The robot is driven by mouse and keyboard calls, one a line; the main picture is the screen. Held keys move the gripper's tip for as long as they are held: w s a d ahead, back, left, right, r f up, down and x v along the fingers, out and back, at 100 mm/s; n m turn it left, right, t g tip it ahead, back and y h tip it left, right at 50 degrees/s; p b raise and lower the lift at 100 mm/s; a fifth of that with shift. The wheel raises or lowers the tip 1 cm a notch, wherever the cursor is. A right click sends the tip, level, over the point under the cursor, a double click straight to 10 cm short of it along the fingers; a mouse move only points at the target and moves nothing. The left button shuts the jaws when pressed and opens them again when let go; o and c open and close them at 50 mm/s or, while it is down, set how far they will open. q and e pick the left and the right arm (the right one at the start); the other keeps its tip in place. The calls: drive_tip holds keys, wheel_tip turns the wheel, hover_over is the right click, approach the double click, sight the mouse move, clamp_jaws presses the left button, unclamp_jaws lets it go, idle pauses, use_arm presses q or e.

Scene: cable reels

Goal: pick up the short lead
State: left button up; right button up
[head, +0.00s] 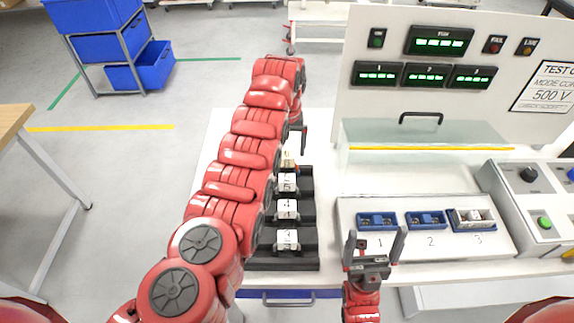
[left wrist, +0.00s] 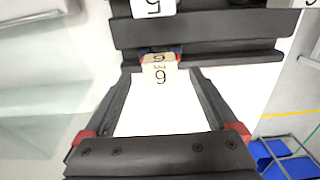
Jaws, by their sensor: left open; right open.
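No item can be told for certain as the short lead. A beige tagged piece (left wrist: 158,74) marked 6, with bits of blue and red behind it, sits at the edge of a black rack (left wrist: 200,30) in the left wrist view. My left gripper (left wrist: 162,84) is open, its fingers pointing at the tagged piece, which shows between the fingertips. In the head view the left gripper (head: 303,132) is partly hidden by my arm, beyond the far end of the rack (head: 285,262). My right gripper (head: 374,240) is open and empty before the test panel.
The rack holds several white-labelled pieces (head: 287,209). A panel has blue sockets 1 (head: 377,221), 2 (head: 427,220) and 3; a pale block (head: 474,217) sits in socket 3. A clear cover (head: 430,140) stands behind. Blue bins (head: 152,66) stand on the left floor.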

sight(287, 154)
use_arm(q)
wheel_tip(287, 154, down, 3)
drive_tip(key=shift+w+f+b, duration=0.15)
drive_tip(key=shift+f+b, duration=0.05)
drive_tip(key=shift+b, duration=0.1)
drive_tip(key=shift+r, duration=0.1)
drive_tip(key=shift+c, duration=1.4)
clamp_jaws()
